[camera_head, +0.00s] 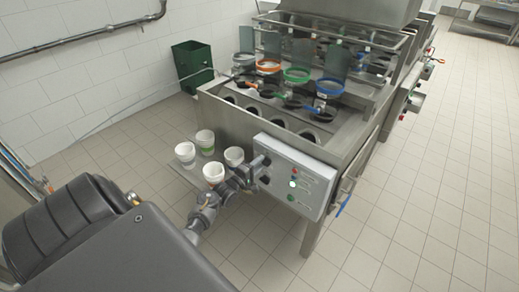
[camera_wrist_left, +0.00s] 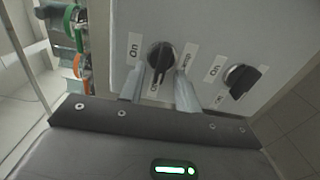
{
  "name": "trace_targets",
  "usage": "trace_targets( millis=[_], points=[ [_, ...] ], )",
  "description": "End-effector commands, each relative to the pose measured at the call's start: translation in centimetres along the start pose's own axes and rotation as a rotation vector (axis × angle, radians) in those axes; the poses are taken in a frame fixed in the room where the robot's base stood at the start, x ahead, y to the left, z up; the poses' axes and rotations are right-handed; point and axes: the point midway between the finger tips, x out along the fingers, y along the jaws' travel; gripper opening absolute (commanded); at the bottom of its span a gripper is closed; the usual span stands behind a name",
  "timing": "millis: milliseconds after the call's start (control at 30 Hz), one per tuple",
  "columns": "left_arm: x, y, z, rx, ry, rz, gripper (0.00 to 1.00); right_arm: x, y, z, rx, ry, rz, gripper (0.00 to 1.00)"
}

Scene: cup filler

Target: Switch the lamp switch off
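The control panel (camera_head: 312,183) is a grey box on the front of the steel machine. In the left wrist view, a black rotary switch (camera_wrist_left: 160,56) sits on it, with On and Off labels and a side label too small to read surely. Its grip bar runs nearly up and down in that picture. A second black switch (camera_wrist_left: 241,79) to its right has its bar slanted. My left gripper (camera_wrist_left: 160,74) is open, its fingertips on either side of the first switch; contact is unclear. In the head view the left gripper (camera_head: 250,174) is at the panel's left end. The right gripper is out of view.
Several white cups (camera_head: 185,152) stand on a shelf left of the panel, close to my left wrist. The panel also has a red light, a lit white one and green buttons. Blue, green and orange-handled holders (camera_head: 298,74) sit on top. The floor at right is clear.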

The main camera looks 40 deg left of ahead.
Motion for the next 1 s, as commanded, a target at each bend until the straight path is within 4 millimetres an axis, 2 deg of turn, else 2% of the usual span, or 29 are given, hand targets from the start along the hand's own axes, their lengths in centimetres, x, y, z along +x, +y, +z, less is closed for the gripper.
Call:
trace_targets(
  millis=[300,500,700,1000],
  points=[
    [-6.0,-0.2,0.0,0.0,0.0,-0.002,0.33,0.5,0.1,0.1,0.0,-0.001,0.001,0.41],
    [-9.0,-0.1,0.0,0.0,0.001,-0.001,0.33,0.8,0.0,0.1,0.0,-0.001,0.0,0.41],
    [-10.2,0.0,0.0,-0.001,0.001,0.0,0.33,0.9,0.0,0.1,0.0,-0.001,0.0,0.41],
    [-10.2,0.0,0.0,-0.001,0.001,0.0,0.33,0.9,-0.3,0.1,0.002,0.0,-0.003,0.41]
  ],
)
